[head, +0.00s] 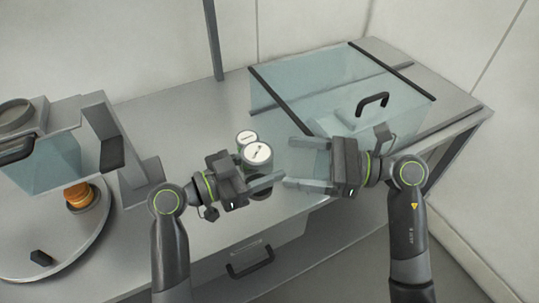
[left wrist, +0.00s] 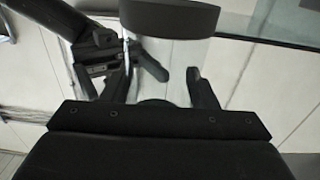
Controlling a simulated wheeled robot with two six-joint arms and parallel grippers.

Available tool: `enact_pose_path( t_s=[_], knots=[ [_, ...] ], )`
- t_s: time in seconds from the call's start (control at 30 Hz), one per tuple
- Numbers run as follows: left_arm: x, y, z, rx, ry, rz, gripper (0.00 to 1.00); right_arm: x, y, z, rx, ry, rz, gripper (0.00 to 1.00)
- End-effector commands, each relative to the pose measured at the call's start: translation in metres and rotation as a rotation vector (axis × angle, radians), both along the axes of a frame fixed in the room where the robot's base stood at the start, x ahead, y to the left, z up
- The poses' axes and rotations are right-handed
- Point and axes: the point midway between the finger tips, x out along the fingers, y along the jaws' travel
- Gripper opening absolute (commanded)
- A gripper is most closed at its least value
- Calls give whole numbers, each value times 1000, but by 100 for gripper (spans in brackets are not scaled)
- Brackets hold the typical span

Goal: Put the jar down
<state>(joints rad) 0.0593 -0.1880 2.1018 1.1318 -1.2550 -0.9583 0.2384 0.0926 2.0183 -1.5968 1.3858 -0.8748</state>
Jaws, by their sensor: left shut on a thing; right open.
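A jar with a white, dark-marked lid (head: 257,154) stands out at the front of a pair, upright, at my left gripper (head: 266,182). The left gripper is shut on this jar; its fingers hide much of the body. In the left wrist view, a dark rounded part (left wrist: 170,17), seemingly of the jar, shows beyond the fingertips. A second white-lidded jar (head: 246,136) is just behind it, mostly hidden. My right gripper (head: 289,168) is open and empty, just right of the held jar. I cannot tell whether the held jar touches the table.
A clear bluish box (head: 300,82) with a black-handled front panel (head: 350,118) stands at the back right of the grey table (head: 190,115). At left, an orange jar (head: 79,195) stands on a round plate (head: 30,268) beside another clear case (head: 50,165). Bare table lies behind the jars.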

Motion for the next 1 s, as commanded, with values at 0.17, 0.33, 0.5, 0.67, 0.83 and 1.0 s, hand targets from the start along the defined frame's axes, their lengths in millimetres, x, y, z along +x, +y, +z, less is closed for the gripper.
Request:
enact_pose_path(
  t_s=[0.17,0.33,0.5,0.67,0.83,1.0],
  knots=[
    [0,0,1,0,-1,0,25,3,25,1,5,0,2,80],
    [0,0,1,0,-1,0,25,6,46,1,4,1,2,80],
    [0,0,1,0,-1,0,25,7,59,0,2,1,0,80],
    [0,0,1,-1,-2,0,25,8,64,0,0,1,0,80],
    [0,0,1,-1,-2,0,25,8,65,0,-1,1,0,80],
    [0,0,1,-1,-2,0,25,8,65,0,-1,0,0,70]
  ],
)
